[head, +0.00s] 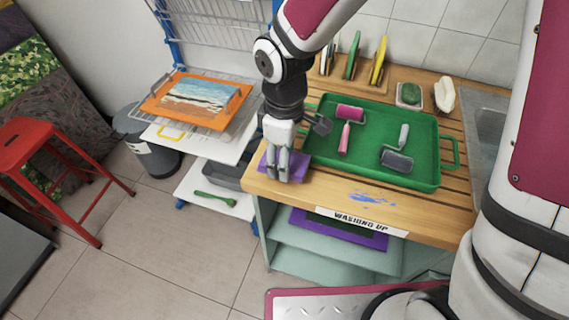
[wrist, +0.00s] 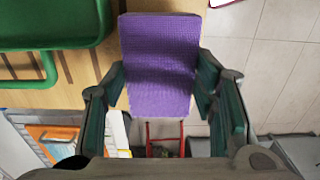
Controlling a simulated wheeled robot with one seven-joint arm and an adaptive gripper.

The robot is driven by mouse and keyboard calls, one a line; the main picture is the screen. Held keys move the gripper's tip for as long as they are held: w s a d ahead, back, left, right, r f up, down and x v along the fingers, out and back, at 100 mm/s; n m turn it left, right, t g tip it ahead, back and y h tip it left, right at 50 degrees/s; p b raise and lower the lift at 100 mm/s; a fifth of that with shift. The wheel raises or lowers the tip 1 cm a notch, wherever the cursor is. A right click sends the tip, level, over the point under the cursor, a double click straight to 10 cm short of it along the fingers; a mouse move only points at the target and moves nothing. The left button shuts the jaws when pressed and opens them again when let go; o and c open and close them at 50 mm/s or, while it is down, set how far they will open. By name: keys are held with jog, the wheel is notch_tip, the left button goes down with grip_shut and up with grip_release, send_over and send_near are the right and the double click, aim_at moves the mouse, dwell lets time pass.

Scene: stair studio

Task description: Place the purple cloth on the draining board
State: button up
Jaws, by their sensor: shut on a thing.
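My gripper (head: 284,172) is shut on the purple cloth (head: 300,164), pointing down at the left end of the slatted wooden draining board (head: 335,190). In the wrist view the cloth (wrist: 158,60) is a flat, ribbed rectangle between my two fingers (wrist: 160,82). There it overlaps the edge of the wood, with floor tiles beyond. My fingers hide part of the cloth in the head view. I cannot tell whether the cloth touches the wood or hangs just above it.
A green tray (head: 438,172) with a pink roller (head: 350,112) and a grey roller (head: 397,160) stands right beside my gripper. Blue paint (head: 370,198) marks the wood near the front. A white shelf rack (head: 222,150) stands left; a red stool (head: 45,140) is farther left.

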jog(key=shift+f, duration=1.45)
jog(key=shift+f, duration=0.1)
jog(key=shift+f, duration=0.1)
jog(key=o, duration=1)
notch_tip(320, 180, up, 12)
jog(key=shift+r+p, duration=0.2)
jog(key=shift+p, duration=0.3)
jog(key=shift+d+r, duration=0.1)
